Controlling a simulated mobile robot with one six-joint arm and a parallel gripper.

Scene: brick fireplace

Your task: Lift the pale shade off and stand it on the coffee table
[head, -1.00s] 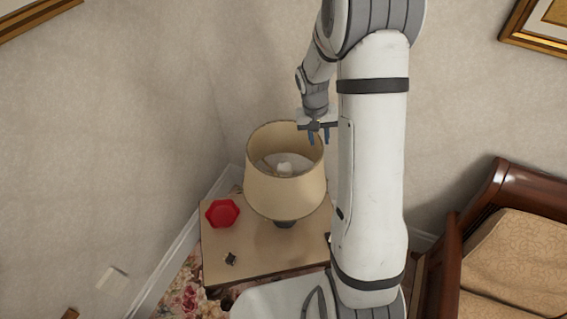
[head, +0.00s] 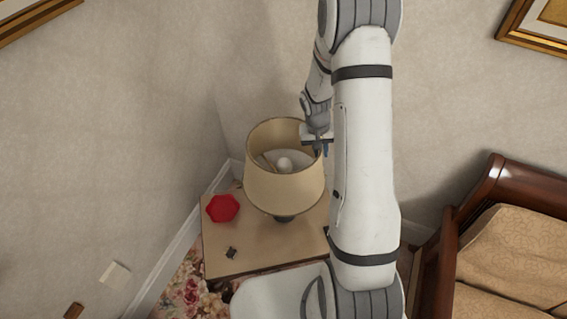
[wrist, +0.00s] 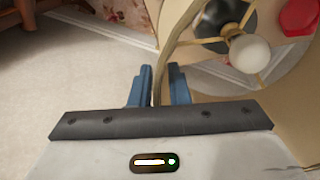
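The pale shade (head: 285,190) is a cream, open-topped cone on a lamp standing on a small wooden table (head: 265,252). A white bulb (head: 284,165) shows inside it, and the dark lamp base (head: 284,217) below. My gripper (head: 321,150) is at the shade's right rim, fingers pointing down. In the wrist view, the shade's rim (wrist: 160,72) passes between the two blue fingers (wrist: 160,85), one on each side of its wall. A narrow gap still shows between fingers and wall. I cannot pick out a coffee table for certain.
A red hexagonal dish (head: 222,208) and a small dark object (head: 231,253) lie on the lamp's table, left of the lamp. Walls stand close behind. A wooden sofa with tan cushions (head: 510,255) is at the right.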

